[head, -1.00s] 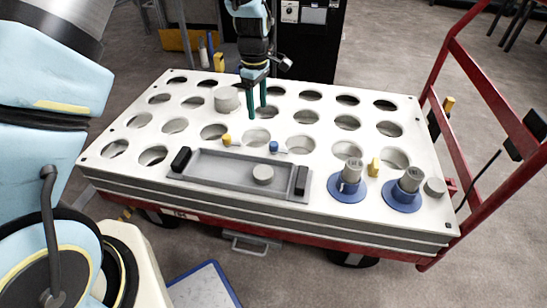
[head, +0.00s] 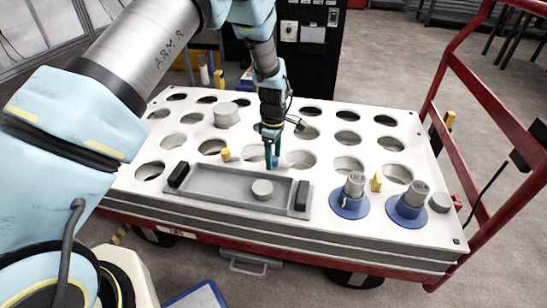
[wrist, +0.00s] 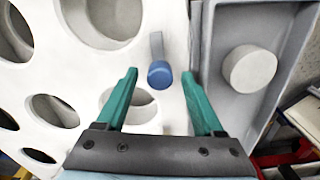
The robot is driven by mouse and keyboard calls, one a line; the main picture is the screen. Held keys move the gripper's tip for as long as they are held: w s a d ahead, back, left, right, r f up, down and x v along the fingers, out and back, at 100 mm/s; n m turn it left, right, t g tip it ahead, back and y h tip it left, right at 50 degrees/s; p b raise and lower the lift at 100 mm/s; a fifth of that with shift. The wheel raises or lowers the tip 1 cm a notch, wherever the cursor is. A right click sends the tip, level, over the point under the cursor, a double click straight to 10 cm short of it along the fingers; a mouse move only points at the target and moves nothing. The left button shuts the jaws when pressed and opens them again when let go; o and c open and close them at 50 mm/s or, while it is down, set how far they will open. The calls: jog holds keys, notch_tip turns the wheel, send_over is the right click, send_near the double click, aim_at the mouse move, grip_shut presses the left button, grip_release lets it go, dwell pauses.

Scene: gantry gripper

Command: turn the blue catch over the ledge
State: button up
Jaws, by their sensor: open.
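The blue catch (wrist: 160,75) is a small blue round knob with a grey bar, on the white plate beside the grey tray. In the wrist view its bar runs alongside the tray's near rim (wrist: 204,40), which looks like the ledge, and does not visibly cross it. In the head view the catch (head: 275,161) is partly hidden by my gripper (head: 271,160). My gripper, with its green fingers, also shows in the wrist view (wrist: 159,74). It is open, one finger on each side of the blue knob, with gaps visible on both sides.
The grey tray (head: 225,191) holds a grey cylinder (head: 262,189) and has black end blocks. A yellow catch (head: 225,155) is left of my gripper. Two blue-based posts (head: 349,200) stand at the right. Holes cover the white plate; a red cart frame (head: 470,75) rises at right.

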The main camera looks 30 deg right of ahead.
jog(key=shift+f, duration=0.1)
jog(key=shift+c, duration=0.3)
grip_shut()
